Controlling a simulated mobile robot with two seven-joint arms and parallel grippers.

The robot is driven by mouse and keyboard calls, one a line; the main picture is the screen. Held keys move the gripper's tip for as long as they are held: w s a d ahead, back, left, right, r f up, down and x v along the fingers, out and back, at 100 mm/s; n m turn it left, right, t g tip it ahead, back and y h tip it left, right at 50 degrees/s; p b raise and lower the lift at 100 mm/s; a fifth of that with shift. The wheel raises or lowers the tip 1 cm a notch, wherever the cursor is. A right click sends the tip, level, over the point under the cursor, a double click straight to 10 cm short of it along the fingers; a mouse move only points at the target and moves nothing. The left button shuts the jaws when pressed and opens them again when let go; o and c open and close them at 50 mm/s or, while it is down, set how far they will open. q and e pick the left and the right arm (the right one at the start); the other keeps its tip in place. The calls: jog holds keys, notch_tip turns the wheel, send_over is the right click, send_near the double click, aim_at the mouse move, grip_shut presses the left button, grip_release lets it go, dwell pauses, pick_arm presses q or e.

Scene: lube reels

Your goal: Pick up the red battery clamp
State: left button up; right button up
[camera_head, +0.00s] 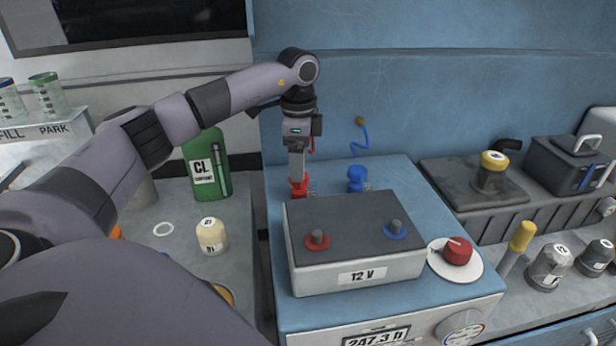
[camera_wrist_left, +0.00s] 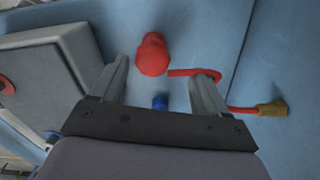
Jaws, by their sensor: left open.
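The red battery clamp (camera_head: 299,187) stands on the blue bench top behind the left rear corner of the 12 V battery (camera_head: 352,228). My left gripper (camera_head: 297,176) points down right above it. In the left wrist view the red clamp (camera_wrist_left: 153,55) shows between and slightly beyond the two spread fingers (camera_wrist_left: 160,70). The gripper is open, and I see no hold on the clamp. A red cable (camera_wrist_left: 246,110) runs past the right finger to a brown end. The blue clamp (camera_head: 357,179) stands to the right. My right gripper is not in view.
The battery has a red terminal (camera_head: 317,240) and a blue terminal (camera_head: 395,229) on top. A green container (camera_head: 206,168) stands left of the bench. The blue wall (camera_head: 440,100) is close behind the clamps.

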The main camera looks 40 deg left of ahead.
aim_at(298, 186)
pick_arm(q)
jog(key=f, duration=0.2)
jog(key=s+f, duration=0.1)
jog(key=f, duration=0.2)
jog(key=shift+d+f+p, duration=0.15)
jog(key=shift+f+p, duration=0.15)
jog(key=shift+p, duration=0.1)
jog(key=shift+f, duration=0.5)
jog(key=c, duration=1.1)
